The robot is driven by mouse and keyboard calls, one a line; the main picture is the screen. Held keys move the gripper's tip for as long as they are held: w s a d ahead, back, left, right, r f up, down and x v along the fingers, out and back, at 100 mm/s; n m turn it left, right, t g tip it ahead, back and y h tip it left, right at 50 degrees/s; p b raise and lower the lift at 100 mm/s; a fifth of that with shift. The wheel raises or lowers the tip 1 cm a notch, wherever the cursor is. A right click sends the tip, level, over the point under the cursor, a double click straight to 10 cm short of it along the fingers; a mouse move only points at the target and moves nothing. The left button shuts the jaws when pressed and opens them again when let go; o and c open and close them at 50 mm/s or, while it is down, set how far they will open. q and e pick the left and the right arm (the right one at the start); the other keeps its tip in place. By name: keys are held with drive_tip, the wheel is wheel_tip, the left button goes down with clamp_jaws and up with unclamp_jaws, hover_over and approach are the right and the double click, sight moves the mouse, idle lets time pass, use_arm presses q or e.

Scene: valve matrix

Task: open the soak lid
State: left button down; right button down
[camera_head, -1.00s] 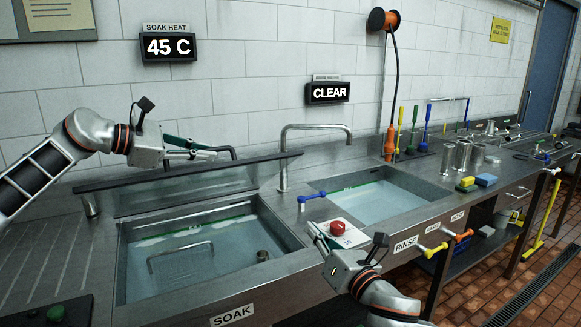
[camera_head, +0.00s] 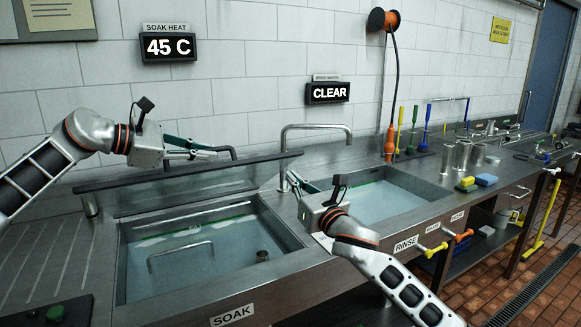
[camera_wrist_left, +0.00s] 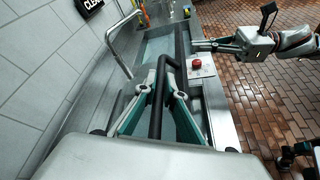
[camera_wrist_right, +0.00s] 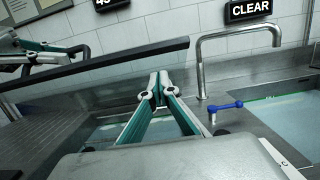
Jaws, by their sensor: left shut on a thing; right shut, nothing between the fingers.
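The soak lid (camera_head: 185,188) is a clear panel with a dark edge, tilted up at the back of the soak sink (camera_head: 125,275). Its dark edge (camera_wrist_right: 90,71) crosses the right wrist view. My left gripper (camera_head: 208,153) is shut on the lid's black handle (camera_wrist_left: 158,95), at the lid's upper edge. My right gripper (camera_head: 294,182) is shut and empty, in front of the lid's right end and near the faucet. Its fingertips (camera_wrist_right: 157,88) meet in the right wrist view, below the lid edge and apart from it.
A faucet (camera_head: 284,160) stands between the sinks. A blue lever (camera_wrist_right: 225,106) is right of my right gripper. A red button (camera_wrist_left: 195,64) on the counter is hidden in the head view. The rinse sink (camera_head: 425,185) lies right. A rack (camera_head: 180,262) sits in the soak water.

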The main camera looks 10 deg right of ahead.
sight(283, 159)
use_arm(q)
drive_tip(key=shift+f, duration=0.15)
use_arm(e)
drive_tip(key=shift+w+a+r, duration=0.15)
drive_tip(key=shift+w+r, duration=0.3)
drive_tip(key=shift+r, duration=0.35)
drive_tip(key=shift+w+a+r, duration=0.15)
drive_tip(key=shift+w+r, duration=0.3)
drive_tip(key=shift+r, duration=0.3)
